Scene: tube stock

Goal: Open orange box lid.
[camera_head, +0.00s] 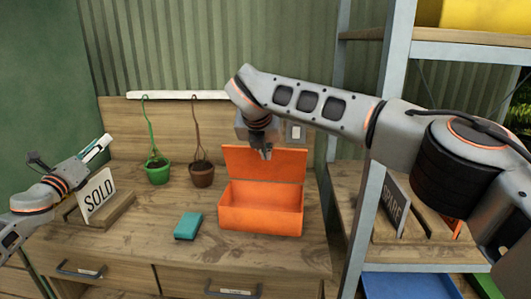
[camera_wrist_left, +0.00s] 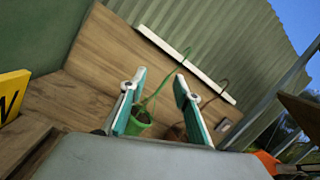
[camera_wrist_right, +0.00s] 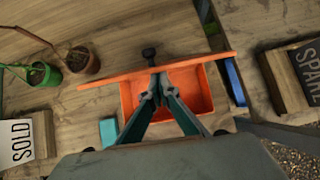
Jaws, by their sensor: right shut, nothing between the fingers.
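My left gripper (camera_wrist_left: 160,78) is open and empty, at the left above the SOLD block (camera_head: 98,194).
A teal block (camera_head: 188,226) lies left of the box.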

